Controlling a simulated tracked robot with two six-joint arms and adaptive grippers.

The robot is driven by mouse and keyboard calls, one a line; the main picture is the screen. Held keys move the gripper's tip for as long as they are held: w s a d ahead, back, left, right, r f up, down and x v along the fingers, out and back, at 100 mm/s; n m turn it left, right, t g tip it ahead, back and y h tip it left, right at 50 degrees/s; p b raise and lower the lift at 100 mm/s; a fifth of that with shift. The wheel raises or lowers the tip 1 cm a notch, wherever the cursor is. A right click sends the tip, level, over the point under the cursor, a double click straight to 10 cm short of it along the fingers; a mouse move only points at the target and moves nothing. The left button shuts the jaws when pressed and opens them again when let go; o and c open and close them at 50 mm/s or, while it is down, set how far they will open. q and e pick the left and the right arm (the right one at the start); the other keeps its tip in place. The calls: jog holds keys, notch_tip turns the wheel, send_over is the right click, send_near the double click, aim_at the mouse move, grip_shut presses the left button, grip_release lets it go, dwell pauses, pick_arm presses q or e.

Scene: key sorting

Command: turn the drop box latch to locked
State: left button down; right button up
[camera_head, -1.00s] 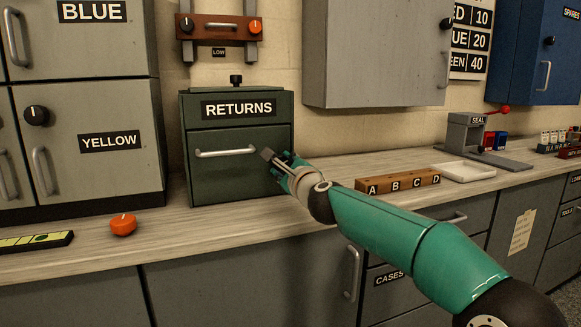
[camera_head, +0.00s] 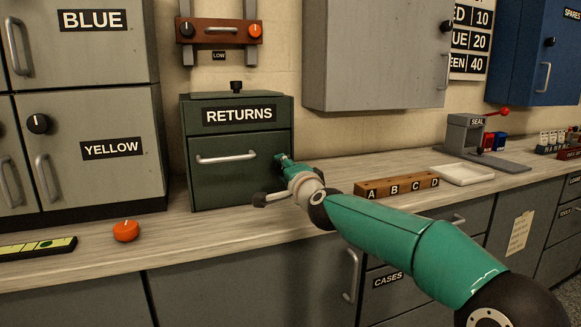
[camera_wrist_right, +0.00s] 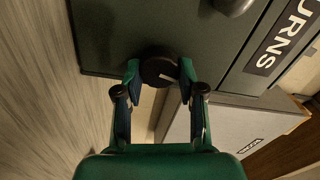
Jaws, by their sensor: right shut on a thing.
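The drop box (camera_head: 203,180) is a dark green box labelled RETURNS. It stands on the counter, its front closed, with a pale bar handle (camera_head: 226,157). Its latch is a dark round knob (camera_wrist_right: 157,66) with a pale line, seen in the right wrist view near the edge of the box front. The line points right and slightly down in that view. My right gripper (camera_head: 281,158) is at the right side of the box front. In the right wrist view, its two fingers (camera_wrist_right: 158,73) are shut on the knob, one on each side. The head view hides the knob behind the gripper.
An orange knob-like piece (camera_head: 126,231) lies on the counter left of the box. A wooden A-B-C-D block (camera_head: 397,186) and a white tray (camera_head: 467,175) stand to the right. Grey YELLOW and BLUE cabinets (camera_head: 88,185) stand close on the left.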

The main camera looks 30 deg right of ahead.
jog(key=n, duration=0.1)
jog(key=n+p, duration=0.1)
jog(key=n, duration=0.1)
jog(key=a+n, duration=0.1)
jog(key=n, duration=0.1)
jog(key=shift+w+f+p, duration=0.1)
jog(key=shift+f+p, duration=0.15)
jog(key=shift+p, duration=0.15)
jog(key=shift+d+n, duration=0.1)
jog(key=shift+n, duration=0.5)
jog(key=shift+d, duration=0.1)
jog(key=o, duration=1.1)
jog(key=shift+o, duration=0.2)
jog(key=shift+d+r, duration=0.1)
